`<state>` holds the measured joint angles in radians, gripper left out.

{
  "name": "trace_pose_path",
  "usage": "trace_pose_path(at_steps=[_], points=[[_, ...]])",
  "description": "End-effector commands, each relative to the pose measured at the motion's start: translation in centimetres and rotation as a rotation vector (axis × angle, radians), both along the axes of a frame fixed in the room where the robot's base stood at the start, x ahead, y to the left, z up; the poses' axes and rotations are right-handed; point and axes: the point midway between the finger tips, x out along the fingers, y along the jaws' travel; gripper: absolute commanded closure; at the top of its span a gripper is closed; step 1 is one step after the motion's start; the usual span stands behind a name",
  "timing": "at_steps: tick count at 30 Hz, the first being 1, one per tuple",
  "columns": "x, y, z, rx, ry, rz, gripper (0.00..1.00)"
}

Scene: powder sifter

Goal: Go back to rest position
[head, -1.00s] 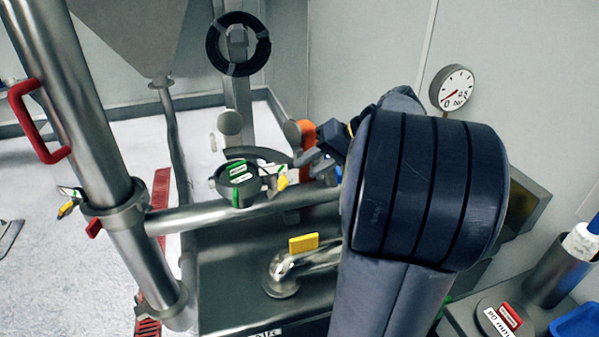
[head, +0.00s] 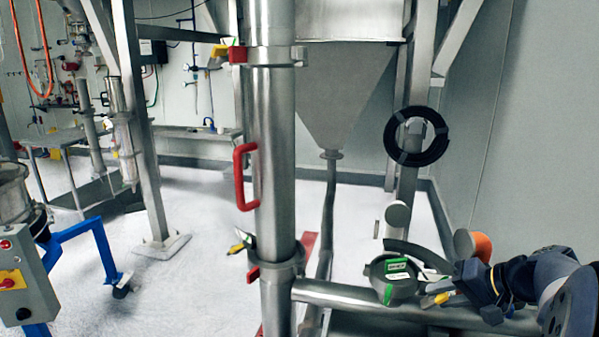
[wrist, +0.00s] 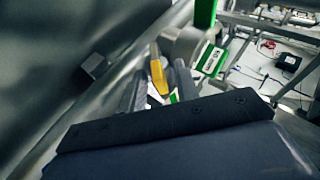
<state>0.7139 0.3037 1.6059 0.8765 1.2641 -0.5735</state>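My gripper (head: 452,284) is at the lower right of the head view, close to the right side of a round grey valve part (head: 376,268) with green-and-white labels. In the wrist view my gripper (wrist: 160,88) shows two grey fingers set apart. A yellow tab (wrist: 158,77) shows between them; I cannot tell whether they touch it. The valve part with its green label also shows in the wrist view (wrist: 211,60). My arm reaches in from the right edge of the head view.
A steel pipe (head: 345,295) runs sideways below the valve part and joins a thick upright pipe (head: 275,150) with a red handle (head: 243,178). A black ring (head: 391,137) hangs on a post behind. A blue wheeled frame (head: 105,250) stands left. White floor is open between.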

Motion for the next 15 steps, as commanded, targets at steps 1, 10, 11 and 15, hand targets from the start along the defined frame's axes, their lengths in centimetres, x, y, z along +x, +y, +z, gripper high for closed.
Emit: trace_pose_path(at_steps=[1, 10, 11, 15], points=[[0.42, 0.48, -0.55, 0.002, 0.002, 0.003, 0.70], [1.16, 1.12, -1.32, -0.033, 0.010, 0.000, 0.70], [1.17, 1.12, -1.35, -0.035, 0.010, 0.000, 0.70], [1.15, 1.09, -1.42, -0.037, 0.011, -0.001, 0.70]])
